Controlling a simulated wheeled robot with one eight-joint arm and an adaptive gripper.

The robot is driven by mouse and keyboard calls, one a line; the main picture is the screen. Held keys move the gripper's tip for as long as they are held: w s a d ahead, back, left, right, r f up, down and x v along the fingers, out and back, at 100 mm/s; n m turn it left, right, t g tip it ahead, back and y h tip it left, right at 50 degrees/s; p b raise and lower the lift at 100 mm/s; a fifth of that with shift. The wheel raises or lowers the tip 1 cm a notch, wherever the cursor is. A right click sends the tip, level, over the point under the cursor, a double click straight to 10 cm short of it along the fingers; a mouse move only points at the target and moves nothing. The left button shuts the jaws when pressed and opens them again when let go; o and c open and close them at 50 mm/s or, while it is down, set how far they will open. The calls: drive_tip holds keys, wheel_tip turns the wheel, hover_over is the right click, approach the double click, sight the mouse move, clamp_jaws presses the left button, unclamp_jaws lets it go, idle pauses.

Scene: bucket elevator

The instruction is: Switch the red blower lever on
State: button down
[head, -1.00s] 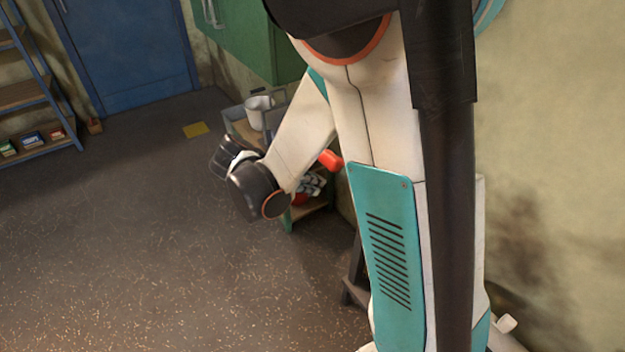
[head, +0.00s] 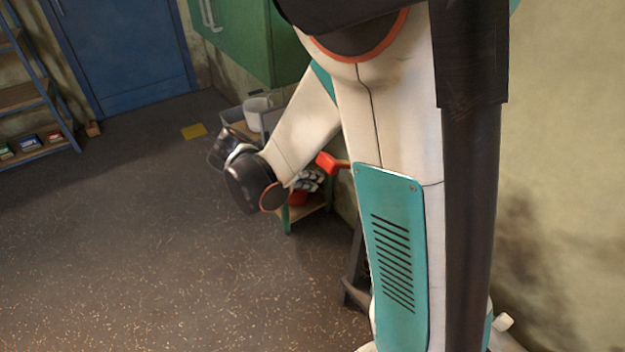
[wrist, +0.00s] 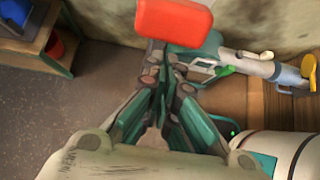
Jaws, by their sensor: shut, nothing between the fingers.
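The red lever's block-shaped handle (wrist: 174,22) is at the top of the wrist view, just beyond my fingertips. In the head view the red handle (head: 327,162) shows between my arm links, with a short stem running right behind my arm. My gripper (wrist: 166,62) is shut and empty, its fingers pointing towards the handle. The handle overlaps the fingertips in the picture, and I cannot tell whether they touch. In the head view I cannot make out the fingers.
A small cart (head: 288,217) holding a pot (head: 257,108) stands against the wall beyond my arm. A green cabinet (head: 235,40) hangs above it. In the wrist view, a grey pipe with a yellow handle (wrist: 309,72) and a white cylinder (wrist: 285,152) lie to the right.

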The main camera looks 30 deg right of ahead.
drive_tip(key=a+f+p+v, duration=0.1)
drive_tip(key=p+v, duration=0.2)
drive_tip(key=v, duration=0.6)
drive_tip(key=s+a+r+m+t+y, duration=0.3)
drive_tip(key=s+m, duration=0.3)
drive_tip(key=m, duration=0.3)
drive_tip(key=s+a+r+m+t+y, duration=0.3)
drive_tip(key=s+m+y, duration=0.3)
drive_tip(key=m, duration=0.3)
drive_tip(key=shift+s+r+t, duration=0.3)
drive_tip(key=shift+s+r, duration=0.3)
drive_tip(key=shift+r, duration=0.25)
